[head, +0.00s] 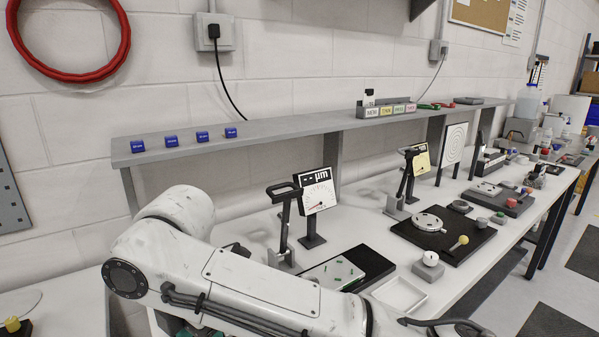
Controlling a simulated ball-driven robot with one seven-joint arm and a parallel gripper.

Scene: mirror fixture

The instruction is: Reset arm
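My white arm crosses the lower left of the head view and reaches right, over the front of the workbench (375,236). Its far end runs out at the bottom edge near the middle right. The gripper's fingers do not show, so whether it holds anything is hidden. A gauge card marked "µm" (318,192) stands on the bench behind the arm, next to a dark stand with a loop-shaped top (284,225). A second, yellow-topped gauge (418,160) stands further right.
A white square tray (400,294) lies near the bench's front edge. A grey shelf (290,128) with several blue blocks runs above the bench. Floor is open at right.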

